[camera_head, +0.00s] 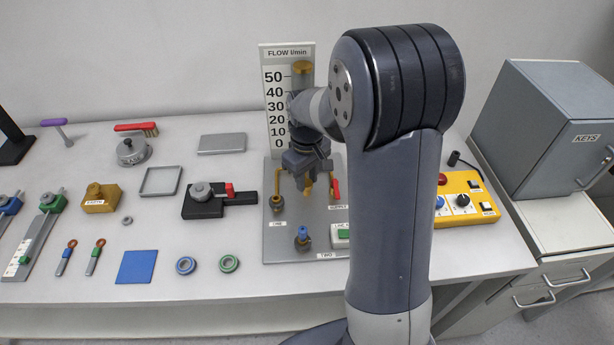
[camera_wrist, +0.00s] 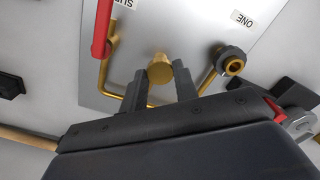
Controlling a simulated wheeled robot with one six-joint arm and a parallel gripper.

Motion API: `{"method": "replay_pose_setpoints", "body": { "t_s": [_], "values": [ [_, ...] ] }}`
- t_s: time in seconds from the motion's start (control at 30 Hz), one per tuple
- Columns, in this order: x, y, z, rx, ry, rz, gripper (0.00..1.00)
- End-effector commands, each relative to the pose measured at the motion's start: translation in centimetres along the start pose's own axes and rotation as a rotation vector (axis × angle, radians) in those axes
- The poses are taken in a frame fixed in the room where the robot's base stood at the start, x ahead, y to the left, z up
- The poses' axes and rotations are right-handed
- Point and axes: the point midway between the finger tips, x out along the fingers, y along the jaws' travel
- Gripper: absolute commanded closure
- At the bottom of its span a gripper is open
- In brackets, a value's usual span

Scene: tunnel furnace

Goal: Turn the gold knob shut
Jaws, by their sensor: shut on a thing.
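The gold knob (camera_wrist: 160,68) sits between the two dark fingers of my gripper (camera_wrist: 161,72) in the wrist view, and the fingers are shut on it. In the head view my gripper (camera_head: 306,168) points down over the grey panel in front of the flow gauge, with a bit of the gold knob (camera_head: 308,189) showing below it. The flow gauge board (camera_head: 276,103) is marked 0 to 50 and has a gold cap on top of its tube. My arm hides part of the tube, so I cannot read the flow.
The grey panel (camera_head: 270,246) carries a red supply handle (camera_head: 335,188), a brass outlet marked ONE (camera_head: 277,203) and a blue outlet marked TWO (camera_head: 302,237). A yellow control box (camera_head: 462,212) stands to the right. A black fixture (camera_head: 205,207) with a grey knob stands to the left.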

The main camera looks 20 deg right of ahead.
Motion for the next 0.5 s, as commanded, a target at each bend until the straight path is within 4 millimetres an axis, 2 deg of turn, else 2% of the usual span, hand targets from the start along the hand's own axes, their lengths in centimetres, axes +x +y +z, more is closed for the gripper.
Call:
{"method": "replay_pose_setpoints", "body": {
  "t_s": [0.5],
  "values": [
    [-0.09,0.02,-0.06,0.488,0.002,0.001,0.94]
  ]
}}
